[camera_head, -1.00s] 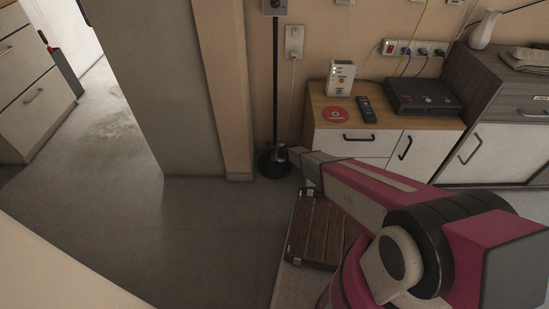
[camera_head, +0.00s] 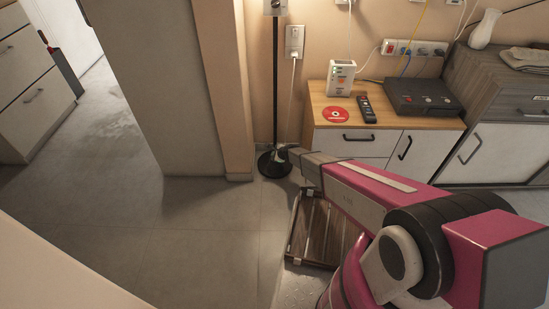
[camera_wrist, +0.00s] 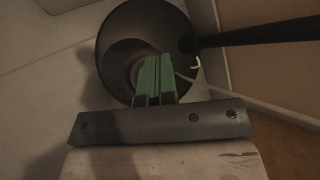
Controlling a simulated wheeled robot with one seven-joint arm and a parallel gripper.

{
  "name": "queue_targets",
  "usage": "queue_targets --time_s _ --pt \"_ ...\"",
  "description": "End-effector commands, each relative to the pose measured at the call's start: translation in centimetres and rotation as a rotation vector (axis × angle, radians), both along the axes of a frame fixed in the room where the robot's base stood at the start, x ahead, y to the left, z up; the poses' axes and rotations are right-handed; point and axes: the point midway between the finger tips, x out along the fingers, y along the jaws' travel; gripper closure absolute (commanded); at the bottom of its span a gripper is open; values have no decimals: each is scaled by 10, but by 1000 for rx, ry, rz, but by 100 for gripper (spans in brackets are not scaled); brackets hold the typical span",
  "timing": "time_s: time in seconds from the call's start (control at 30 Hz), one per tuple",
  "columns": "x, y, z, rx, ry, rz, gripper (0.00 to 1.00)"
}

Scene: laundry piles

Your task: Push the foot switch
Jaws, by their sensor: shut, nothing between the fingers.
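A floor lamp or stand has a thin black pole (camera_head: 275,90) and a round dark base (camera_head: 268,165) on the floor by the wall corner. In the wrist view the base (camera_wrist: 118,25) is a dark disc with a raised inner ring, and the pole (camera_wrist: 260,34) runs off to the right. My gripper (camera_wrist: 152,62) is shut and empty, its green fingertips over the middle of the base. In the head view my gripper (camera_head: 284,154) reaches low to the base. The foot switch cannot be made out apart from the base; the fingers cover that spot. Contact cannot be told.
A wooden slatted piece (camera_head: 312,232) lies on the floor below my arm. A cabinet (camera_head: 350,143) with a red disc, remote and boxes on top stands to the right. A wall corner (camera_head: 236,120) is close at left. A thin cable (camera_wrist: 250,103) crosses the floor. Floor at left is clear.

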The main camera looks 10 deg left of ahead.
Motion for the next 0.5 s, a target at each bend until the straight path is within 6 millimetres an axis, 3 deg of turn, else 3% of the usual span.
queue_targets --time_s 0.5 --pt "0 0 9 0 0 0 100"
